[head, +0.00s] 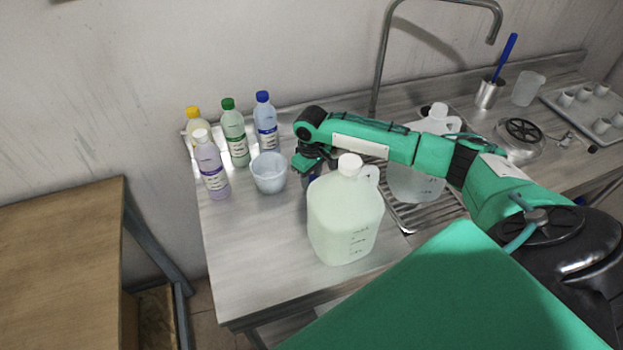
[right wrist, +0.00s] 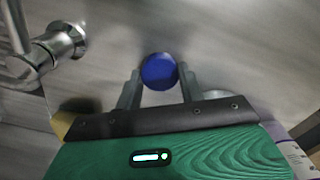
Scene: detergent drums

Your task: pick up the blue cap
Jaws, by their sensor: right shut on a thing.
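The blue cap (right wrist: 159,71) shows as a round blue disc in the right wrist view, between the two fingertips of my right gripper (right wrist: 159,86). The right gripper is shut on it. In the head view my right gripper (head: 311,172) points down over the counter, just behind and left of the front white-capped jug, which hides part of the space below it. A small dark blue patch shows under it there; I cannot tell its full shape. My left gripper is not in view.
The pale green jug (head: 345,220) stands close in front of my gripper, with a white cup (head: 269,172) to its left. Several bottles, one blue-capped (head: 265,122), stand at the back left. Another jug (head: 415,180) is behind my arm. The counter's front left (head: 250,255) is clear.

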